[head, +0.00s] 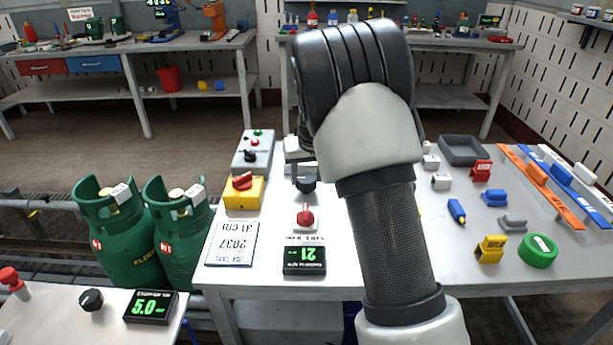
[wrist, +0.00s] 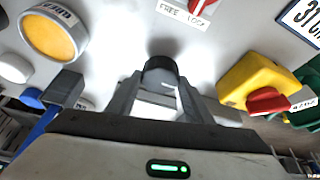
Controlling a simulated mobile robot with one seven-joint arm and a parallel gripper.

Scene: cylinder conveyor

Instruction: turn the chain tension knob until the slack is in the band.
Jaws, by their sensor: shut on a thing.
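In the wrist view the knob (wrist: 160,68) is between the fingertips of my gripper (wrist: 160,84). My gripper (head: 302,172) is shut on it from above. The slack band itself is not readable.
A yellow box with a red switch (head: 243,193) and a grey button box (head: 252,152) stand left of the knob. A sign card (head: 232,244) lies nearby. Green gas cylinders (head: 180,222) stand left of the table. Loose blocks and a grey tray (head: 463,150) lie right.

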